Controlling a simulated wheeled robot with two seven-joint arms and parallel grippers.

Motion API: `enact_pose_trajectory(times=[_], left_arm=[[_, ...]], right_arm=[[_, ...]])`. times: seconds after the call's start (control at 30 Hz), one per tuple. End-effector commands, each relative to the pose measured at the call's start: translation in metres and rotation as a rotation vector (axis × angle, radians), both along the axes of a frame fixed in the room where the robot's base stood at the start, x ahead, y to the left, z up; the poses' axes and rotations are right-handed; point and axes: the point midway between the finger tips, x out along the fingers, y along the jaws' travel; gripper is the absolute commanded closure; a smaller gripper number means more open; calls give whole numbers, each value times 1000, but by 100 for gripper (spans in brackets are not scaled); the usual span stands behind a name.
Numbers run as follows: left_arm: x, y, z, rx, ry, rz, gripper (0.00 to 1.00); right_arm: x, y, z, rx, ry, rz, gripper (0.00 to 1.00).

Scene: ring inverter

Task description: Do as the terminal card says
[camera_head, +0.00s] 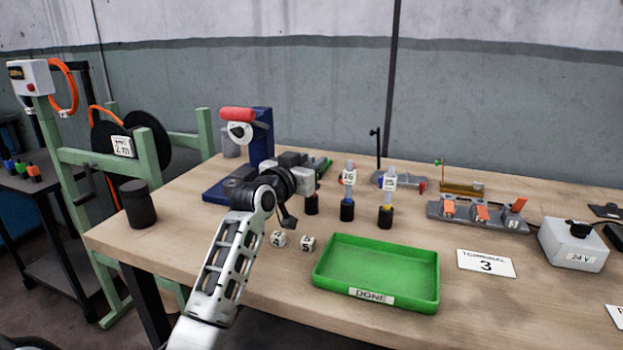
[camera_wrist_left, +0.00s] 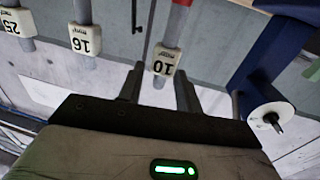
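The terminal card (camera_head: 486,263) lies on the bench and reads "TERMINAL 3". A terminal block (camera_head: 478,212) with orange levers stands behind it. Upright rods tagged 16 (camera_head: 348,178) and 25 (camera_head: 389,180) stand in black holders. A third rod, tagged 10 (camera_wrist_left: 163,61), has a red band; its holder (camera_head: 312,205) shows, but my arm hides its upper part in the head view. My left gripper (camera_wrist_left: 158,73) is open, its fingers either side of the 10 tag with apparent gaps; contact is unclear. My right gripper is out of view.
A green tray (camera_head: 376,299) marked "DONE" lies at the front, with small numbered cubes (camera_head: 278,238) to its left. A blue press (camera_head: 262,135) with a red handle stands behind my arm. A 24 V box (camera_head: 573,243) is at right. A black cup (camera_head: 138,203) stands at the left edge.

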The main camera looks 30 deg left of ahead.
Motion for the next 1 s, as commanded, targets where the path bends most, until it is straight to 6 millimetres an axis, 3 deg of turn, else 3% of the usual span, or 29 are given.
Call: enact_pose_trajectory(times=[0.33,0.43,0.47,0.77,1.0], left_arm=[[10,0,0,1,0,0,65],[10,0,0,1,0,0,93],[10,0,0,1,0,0,98],[9,1,1,1,-1,0,99],[11,-2,16,3,-1,-3,99]], right_arm=[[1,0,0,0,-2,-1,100],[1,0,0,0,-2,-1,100],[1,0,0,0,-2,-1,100],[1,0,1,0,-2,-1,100],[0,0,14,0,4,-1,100]])
